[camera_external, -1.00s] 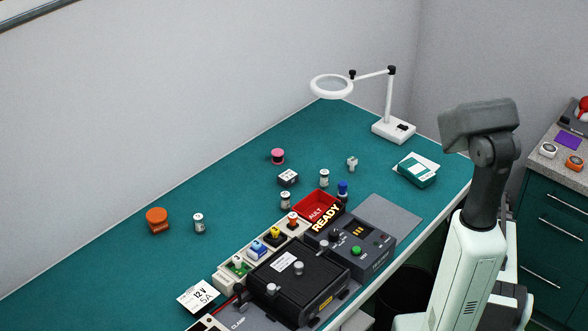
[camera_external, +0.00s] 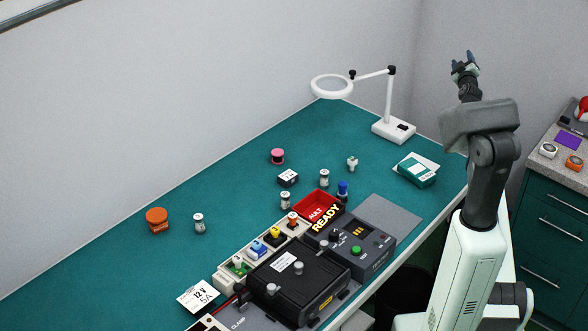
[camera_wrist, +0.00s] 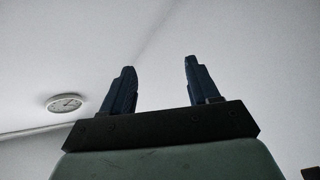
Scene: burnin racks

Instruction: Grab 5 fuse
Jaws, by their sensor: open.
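My gripper (camera_external: 465,58) is raised at the upper right, far from the bench objects. In the wrist view my gripper (camera_wrist: 159,66) is open and empty, facing the wall. Small fuse-like parts stand on the teal bench: a white and grey cylinder (camera_external: 199,223) at left, another cylinder (camera_external: 285,200) near the red bin, and a third (camera_external: 324,177) behind it. A small green-and-white part (camera_external: 352,163) and a blue part (camera_external: 343,190) stand nearby. Parts with green, blue, yellow and orange tops sit in a tray (camera_external: 222,281). Their ratings are too small to read. A card (camera_external: 199,296) reads "12 V 5A".
A red bin (camera_external: 313,203), magnifier lamp (camera_external: 394,130), orange jar (camera_external: 157,221) and pink spool (camera_external: 277,156) stand around. The bench's left is mostly clear.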

